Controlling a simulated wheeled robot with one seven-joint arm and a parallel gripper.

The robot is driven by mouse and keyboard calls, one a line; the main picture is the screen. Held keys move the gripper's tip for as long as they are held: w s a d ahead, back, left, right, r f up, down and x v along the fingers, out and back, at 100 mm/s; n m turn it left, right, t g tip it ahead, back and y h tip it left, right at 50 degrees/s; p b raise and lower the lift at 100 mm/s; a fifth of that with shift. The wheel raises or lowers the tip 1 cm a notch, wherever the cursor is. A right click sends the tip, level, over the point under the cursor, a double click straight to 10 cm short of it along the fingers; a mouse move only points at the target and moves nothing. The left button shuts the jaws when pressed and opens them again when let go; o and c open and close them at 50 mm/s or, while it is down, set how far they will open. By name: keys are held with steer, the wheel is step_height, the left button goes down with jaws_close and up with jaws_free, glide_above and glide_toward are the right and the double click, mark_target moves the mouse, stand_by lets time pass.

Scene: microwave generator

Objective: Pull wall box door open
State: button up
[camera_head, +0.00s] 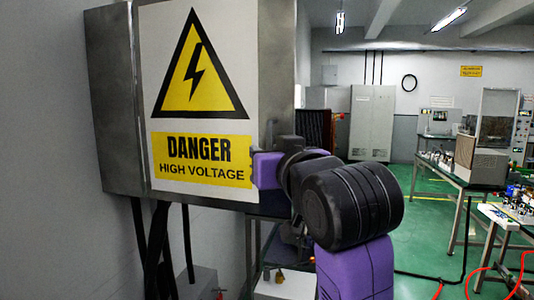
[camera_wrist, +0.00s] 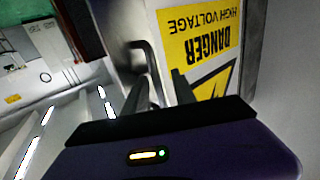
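The wall box (camera_head: 112,95) is a grey metal cabinet on the left wall. Its door carries a white and yellow "DANGER HIGH VOLTAGE" sign (camera_head: 200,150), and the door looks closed. A bent dark bar handle (camera_wrist: 147,60) sits near the door's free edge in the wrist view, where the sign appears upside down. My gripper (camera_wrist: 158,92) is at the handle with its two dark fingers apart. The handle's bar appears between the fingers; contact cannot be told. In the head view my purple and black arm reaches the door's right edge, and the fingertips are mostly hidden.
Black cables (camera_head: 155,245) hang under the box. Grey cabinets (camera_head: 372,122) stand at the back. Workbenches (camera_head: 450,173) with equipment stand at the right, with red cables on the green floor. Open floor (camera_head: 420,225) lies right of my arm.

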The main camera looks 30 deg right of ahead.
steer(key=s+a+b, duration=0.1)
steer(key=s, duration=0.6)
steer(key=shift+s, duration=0.2)
steer(key=shift+a, duration=0.1)
step_height(320, 180, up, 6)
steer(key=t, duration=0.3)
steer(key=s+a+f+n+t+y, duration=0.1)
steer(key=s+f, duration=0.3)
steer(key=f, duration=0.9)
steer(key=s+a+f+t+y, duration=0.1)
steer(key=s+f, duration=0.4)
steer(key=f, duration=0.8)
steer(key=s+f+g, duration=0.8)
steer(key=s+f, duration=1.5)
steer(key=s, duration=0.4)
steer(key=shift+s+a+f+n+y, duration=0.3)
steer(key=shift+s+a, duration=0.1)
